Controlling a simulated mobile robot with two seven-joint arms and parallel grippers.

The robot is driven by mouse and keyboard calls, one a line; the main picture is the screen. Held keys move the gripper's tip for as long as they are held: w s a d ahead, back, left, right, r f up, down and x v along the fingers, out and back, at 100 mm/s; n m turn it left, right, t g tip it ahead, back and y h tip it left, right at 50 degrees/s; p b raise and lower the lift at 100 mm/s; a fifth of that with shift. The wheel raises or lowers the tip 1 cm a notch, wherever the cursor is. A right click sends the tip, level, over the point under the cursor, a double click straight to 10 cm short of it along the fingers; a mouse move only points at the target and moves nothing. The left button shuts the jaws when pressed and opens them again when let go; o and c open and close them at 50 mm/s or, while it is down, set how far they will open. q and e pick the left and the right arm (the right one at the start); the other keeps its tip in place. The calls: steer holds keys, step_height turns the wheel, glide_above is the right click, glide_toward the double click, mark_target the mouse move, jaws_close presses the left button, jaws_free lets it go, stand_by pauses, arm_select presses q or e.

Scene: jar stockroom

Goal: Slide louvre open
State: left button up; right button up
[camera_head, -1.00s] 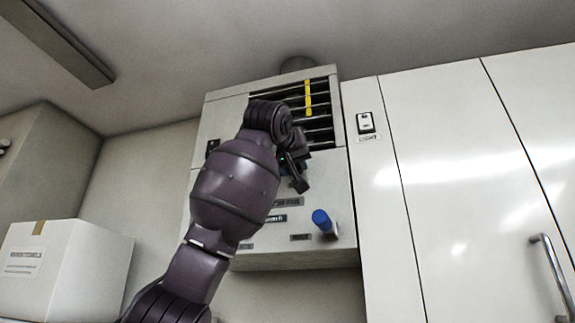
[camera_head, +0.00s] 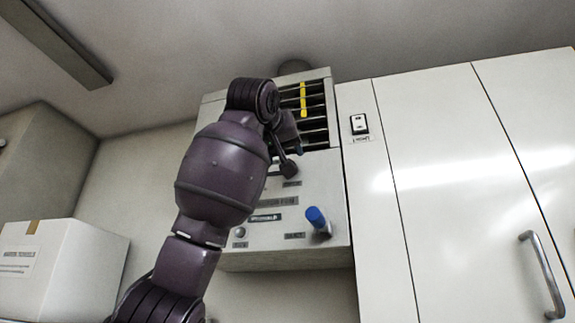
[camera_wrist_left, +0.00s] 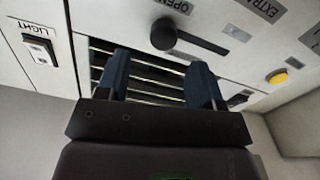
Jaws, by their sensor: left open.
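The slider's black round knob (camera_head: 289,168) sits at the right end of its slot on the wall unit's sloped front. In the left wrist view the knob (camera_wrist_left: 163,33) is beside the label OPEN (camera_wrist_left: 172,6), with the bare slot (camera_wrist_left: 205,42) running off to the right. The louvre (camera_head: 315,110) above it shows dark gaps between its slats; it also shows in the wrist view behind the fingers. My left gripper (camera_wrist_left: 160,80) is open and empty, in front of the louvre and apart from the knob. In the head view my arm hides part of the unit.
A yellow strip (camera_head: 303,99) hangs on the louvre. A blue knob (camera_head: 317,218) sticks out lower right. A light switch (camera_head: 359,124) and tall white cabinet doors (camera_head: 440,180) are to the right. A white box (camera_head: 62,262) stands at lower left. A yellow button (camera_wrist_left: 280,77) shows in the wrist view.

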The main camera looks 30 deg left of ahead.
arm_select(q)
steer(key=shift+b+v, duration=0.55)
steer(key=shift+v, duration=2.25)
steer(key=shift+w, duration=0.1)
